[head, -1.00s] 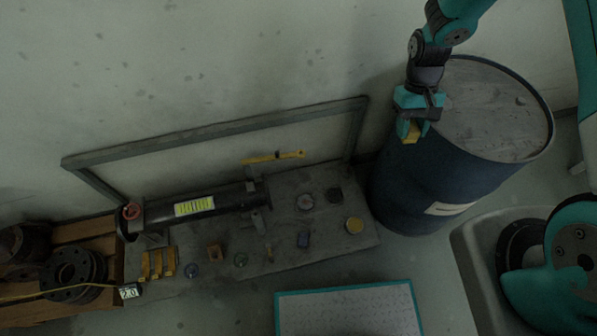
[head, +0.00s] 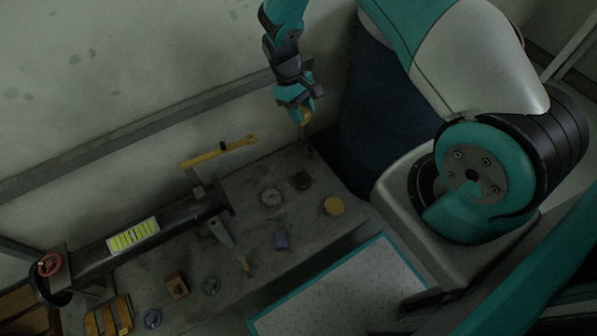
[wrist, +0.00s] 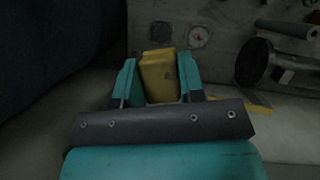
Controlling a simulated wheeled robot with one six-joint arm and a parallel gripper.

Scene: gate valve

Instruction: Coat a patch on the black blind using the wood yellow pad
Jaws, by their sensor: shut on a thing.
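My gripper (head: 303,117) is shut on the wood yellow pad (head: 306,116). In the wrist view, the pad (wrist: 160,76) sits between the two teal fingers of my gripper (wrist: 160,80). It is held in the air by the far right end of the bench. A dark round disc, which looks like the black blind (head: 301,180), lies flat on the bench below my gripper in the head view. The pad appears apart from the disc.
A grey gauge-like disc (head: 271,198), a yellow disc (head: 334,206) and a blue block (head: 281,240) lie nearby on the bench (head: 240,262). A black pipe (head: 150,235) and yellow-handled tool (head: 220,151) stand left. A dark blue barrel (head: 375,130) stands right.

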